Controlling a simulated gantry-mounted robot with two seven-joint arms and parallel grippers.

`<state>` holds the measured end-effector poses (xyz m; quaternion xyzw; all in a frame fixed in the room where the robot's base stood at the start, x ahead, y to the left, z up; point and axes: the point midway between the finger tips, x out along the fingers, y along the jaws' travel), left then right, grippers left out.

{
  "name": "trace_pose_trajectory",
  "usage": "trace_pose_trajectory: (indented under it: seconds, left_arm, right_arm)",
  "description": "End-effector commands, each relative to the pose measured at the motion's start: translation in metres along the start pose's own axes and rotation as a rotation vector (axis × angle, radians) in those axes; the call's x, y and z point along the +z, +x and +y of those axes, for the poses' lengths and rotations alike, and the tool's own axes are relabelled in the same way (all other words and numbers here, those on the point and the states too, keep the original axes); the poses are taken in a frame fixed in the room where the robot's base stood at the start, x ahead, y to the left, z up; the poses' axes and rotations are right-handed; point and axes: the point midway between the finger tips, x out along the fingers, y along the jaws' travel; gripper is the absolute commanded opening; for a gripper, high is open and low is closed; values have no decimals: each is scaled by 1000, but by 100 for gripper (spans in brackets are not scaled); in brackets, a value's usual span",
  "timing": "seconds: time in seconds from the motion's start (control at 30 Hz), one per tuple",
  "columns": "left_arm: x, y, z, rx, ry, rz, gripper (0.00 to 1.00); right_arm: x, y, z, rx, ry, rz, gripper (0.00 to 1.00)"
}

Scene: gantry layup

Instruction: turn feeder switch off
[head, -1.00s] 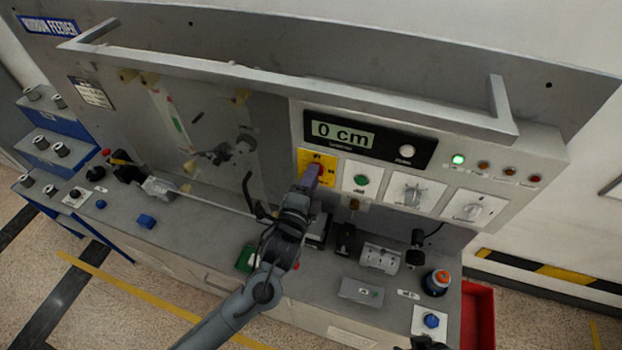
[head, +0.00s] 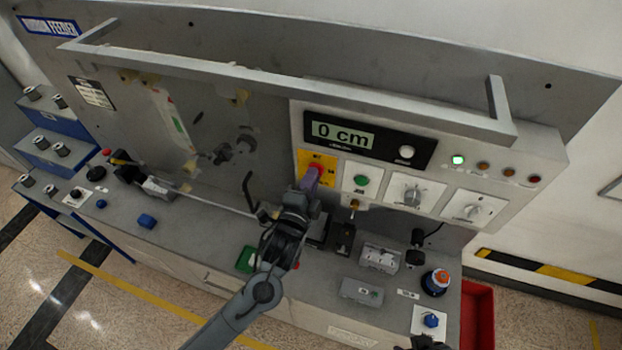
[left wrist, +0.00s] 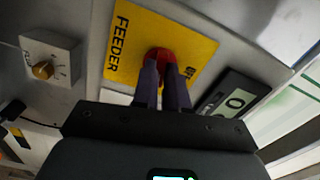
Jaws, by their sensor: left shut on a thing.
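The feeder switch is a red knob (head: 316,169) on a yellow plate (head: 330,161) on the grey control panel. In the left wrist view the red knob (left wrist: 161,55) sits on the yellow plate (left wrist: 190,35), which bears the word FEEDER. My left gripper (head: 311,179) is at the knob, and its two purple fingers (left wrist: 162,77) are shut on it from both sides. The fingers hide part of the knob, so its exact setting is hard to read. A small dark shape at the bottom edge of the head view may be part of my right arm; its fingers do not show.
Right of the switch are a green button (head: 361,180) and two rotary knobs (head: 413,195). Above is a display (head: 368,137) reading 0 cm. A grey rail (head: 290,87) crosses in front of the panel.

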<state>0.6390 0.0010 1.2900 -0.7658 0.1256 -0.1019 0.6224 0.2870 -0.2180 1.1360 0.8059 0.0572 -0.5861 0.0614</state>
Motion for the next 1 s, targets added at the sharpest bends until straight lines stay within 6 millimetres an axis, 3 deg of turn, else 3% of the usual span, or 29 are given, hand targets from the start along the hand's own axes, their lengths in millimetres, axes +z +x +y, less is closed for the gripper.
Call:
trace_pose_trajectory:
  seconds: [1.0]
  left_arm:
    - [0, 0, 0, 0, -962, -2, 0]
  right_arm:
    - [-4, -14, 2, 6, -7, -2, 43]
